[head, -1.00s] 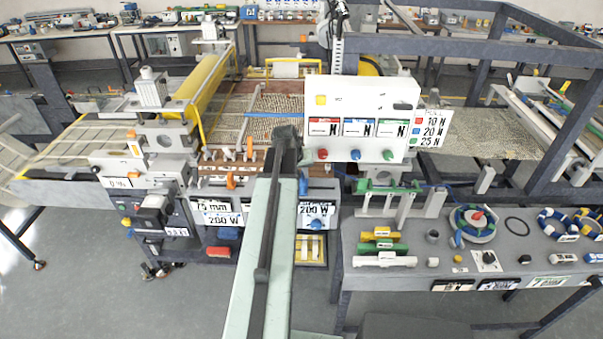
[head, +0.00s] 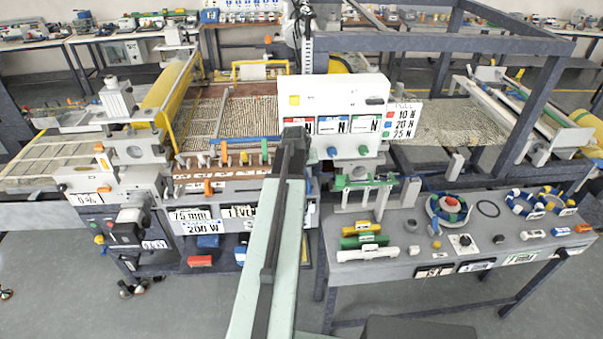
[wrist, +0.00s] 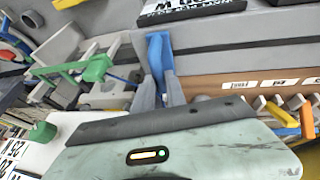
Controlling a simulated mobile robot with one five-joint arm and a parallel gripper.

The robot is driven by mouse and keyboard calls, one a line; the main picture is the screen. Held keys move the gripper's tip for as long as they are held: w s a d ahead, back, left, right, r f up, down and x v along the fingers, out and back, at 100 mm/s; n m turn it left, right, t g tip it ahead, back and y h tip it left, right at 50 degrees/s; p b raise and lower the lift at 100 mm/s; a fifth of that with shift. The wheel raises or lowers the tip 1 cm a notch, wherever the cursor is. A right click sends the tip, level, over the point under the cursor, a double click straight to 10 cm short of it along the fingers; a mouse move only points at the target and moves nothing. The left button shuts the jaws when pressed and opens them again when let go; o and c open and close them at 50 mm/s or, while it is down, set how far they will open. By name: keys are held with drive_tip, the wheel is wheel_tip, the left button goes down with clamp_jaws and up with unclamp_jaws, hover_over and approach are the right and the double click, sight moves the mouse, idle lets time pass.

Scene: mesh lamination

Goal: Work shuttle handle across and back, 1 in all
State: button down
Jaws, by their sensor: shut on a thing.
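The shuttle handle, a blue upright piece, shows between my gripper's fingers in the wrist view (wrist: 155,50). My gripper (wrist: 160,85) has two grey fingers closed on it. In the head view, a small blue part that seems to be the handle (head: 308,186) shows just right of my arm, at the front of the laminating machine. My arm hides the gripper there. A blue bar (head: 245,138) lies across the tan mesh (head: 245,112) behind a row of coloured levers (head: 243,158).
A white control panel (head: 333,105) with coloured knobs stands behind my arm. A grey side table (head: 400,262) at right holds spools, rings and coloured blocks. A green-topped fixture (head: 362,185) stands close to the handle's right. Labelled boxes (head: 200,222) line the machine front.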

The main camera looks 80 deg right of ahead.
drive_tip(key=shift+s, duration=0.35)
drive_tip(key=c, duration=1.4)
unclamp_jaws()
drive_tip(key=shift+o, duration=0.2)
drive_tip(key=shift+s+d, duration=0.1)
drive_tip(key=shift+s, duration=0.1)
drive_tip(key=shift+w, duration=0.4)
drive_tip(key=p+v, duration=0.7)
drive_tip(key=v, duration=0.1)
